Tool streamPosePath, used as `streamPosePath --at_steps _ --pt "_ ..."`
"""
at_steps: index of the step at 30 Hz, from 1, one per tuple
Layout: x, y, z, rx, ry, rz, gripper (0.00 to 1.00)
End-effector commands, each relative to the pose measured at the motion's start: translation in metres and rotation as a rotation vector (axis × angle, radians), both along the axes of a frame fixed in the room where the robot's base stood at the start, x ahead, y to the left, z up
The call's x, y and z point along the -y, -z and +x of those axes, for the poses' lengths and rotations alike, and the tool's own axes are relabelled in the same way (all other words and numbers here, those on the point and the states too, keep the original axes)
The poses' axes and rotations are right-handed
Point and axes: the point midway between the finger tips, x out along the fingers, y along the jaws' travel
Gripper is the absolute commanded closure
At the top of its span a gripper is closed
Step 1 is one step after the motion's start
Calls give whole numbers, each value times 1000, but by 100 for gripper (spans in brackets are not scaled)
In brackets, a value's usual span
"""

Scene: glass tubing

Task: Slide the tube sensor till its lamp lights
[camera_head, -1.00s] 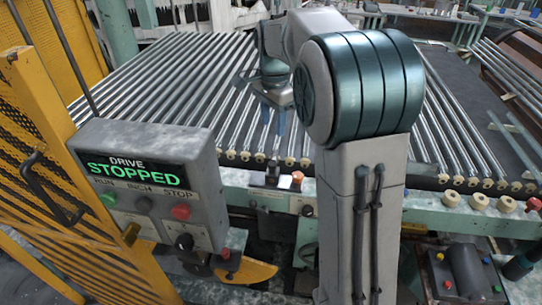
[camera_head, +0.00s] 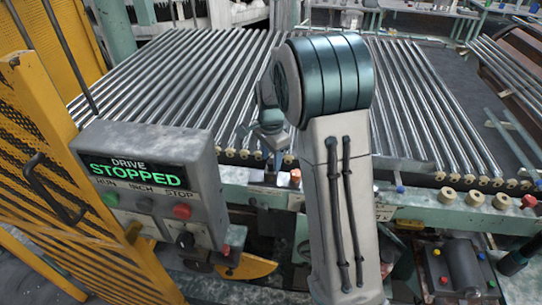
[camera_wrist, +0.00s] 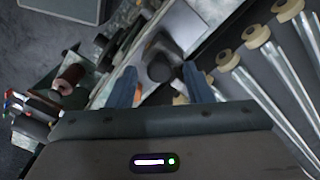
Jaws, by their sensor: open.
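My gripper (camera_head: 275,159) is low over the front rail, its two blue fingers pointing down. In the wrist view my gripper (camera_wrist: 160,86) is open, with a finger on either side of a dark block with a rounded knob (camera_wrist: 160,68). This block looks like the tube sensor on the rail; I cannot tell whether the fingers touch it. In the head view the sensor is mostly hidden by the gripper. No lit lamp can be made out on it.
Rows of glass tubes (camera_head: 165,85) lie behind the front rail (camera_head: 435,212). An orange knob (camera_head: 296,175) stands just right of the gripper. The control box (camera_head: 205,160) at left reads DRIVE STOPPED. A yellow guard (camera_head: 60,150) stands at far left.

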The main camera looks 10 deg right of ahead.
Motion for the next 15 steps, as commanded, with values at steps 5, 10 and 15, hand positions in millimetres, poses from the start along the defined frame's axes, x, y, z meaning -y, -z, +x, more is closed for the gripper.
streamPosePath --at_steps 5,10,15 --pt "0 3 0 0 0 0 54" --pt "0 3 0 0 0 0 62" --pt "0 3 0 0 0 0 100"
